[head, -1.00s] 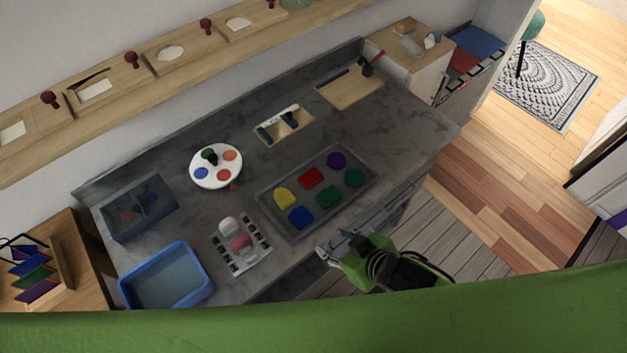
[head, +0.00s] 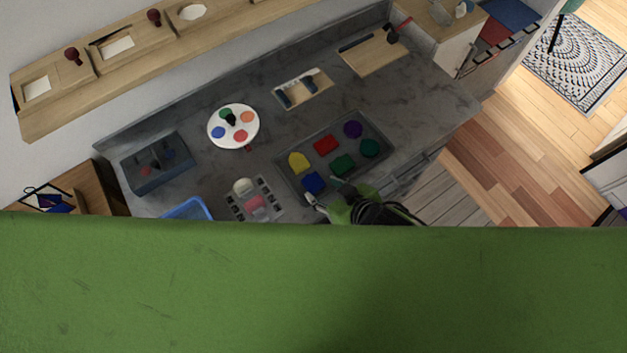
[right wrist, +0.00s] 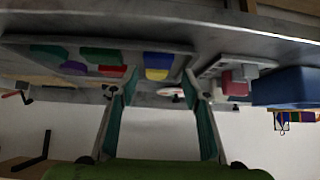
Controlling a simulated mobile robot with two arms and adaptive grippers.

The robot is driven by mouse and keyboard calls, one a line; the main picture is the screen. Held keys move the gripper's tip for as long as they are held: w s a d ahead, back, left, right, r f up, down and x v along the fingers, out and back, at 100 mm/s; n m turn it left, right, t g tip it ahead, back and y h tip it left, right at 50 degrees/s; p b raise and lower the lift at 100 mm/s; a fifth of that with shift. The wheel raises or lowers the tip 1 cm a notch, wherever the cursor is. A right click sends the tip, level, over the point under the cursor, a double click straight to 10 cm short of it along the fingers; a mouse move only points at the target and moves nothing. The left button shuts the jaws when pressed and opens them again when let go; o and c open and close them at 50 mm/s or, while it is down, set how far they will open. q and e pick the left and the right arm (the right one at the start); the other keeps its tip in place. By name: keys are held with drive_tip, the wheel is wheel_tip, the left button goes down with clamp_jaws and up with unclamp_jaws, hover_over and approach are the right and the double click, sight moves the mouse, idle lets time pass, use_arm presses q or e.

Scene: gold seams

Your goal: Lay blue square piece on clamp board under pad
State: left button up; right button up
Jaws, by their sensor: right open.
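The blue square piece (head: 313,182) lies in the front left corner of the dark tray (head: 283,172), in front of the yellow piece (head: 299,163). My right gripper (head: 325,192) is at the tray's front edge, close to the blue piece. In the right wrist view its two teal-lined fingers (right wrist: 157,88) stand wide apart with nothing held between them. A light wooden board (head: 372,56) with a dark clamp and red handle (head: 397,30) stands at the back right of the counter; it looks like the clamp board. The space under its pad is too small to make out. My left gripper is not in view.
The tray also holds red (head: 325,145), purple (head: 352,129) and two green pieces. A grey rack (head: 265,185) stands left of the tray, a white round palette (head: 234,142) behind it. Bare counter lies between the tray and the wooden board.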

sight(314, 183)
drive_tip(key=shift+w+a+f+p, duration=0.25)
drive_tip(key=shift+w+f+p, duration=0.1)
drive_tip(key=shift+w, duration=0.05)
drive_tip(key=x, duration=0.3)
drive_tip(key=shift+p, duration=0.35)
drive_tip(key=shift+w+a+f, duration=0.15)
drive_tip(key=shift+w+f, duration=0.15)
drive_tip(key=shift+f, duration=0.1)
drive_tip(key=shift+c, duration=0.4)
drive_tip(key=c, duration=0.8)
drive_tip(key=shift+c, duration=0.8)
drive_tip(key=shift+r, duration=0.1)
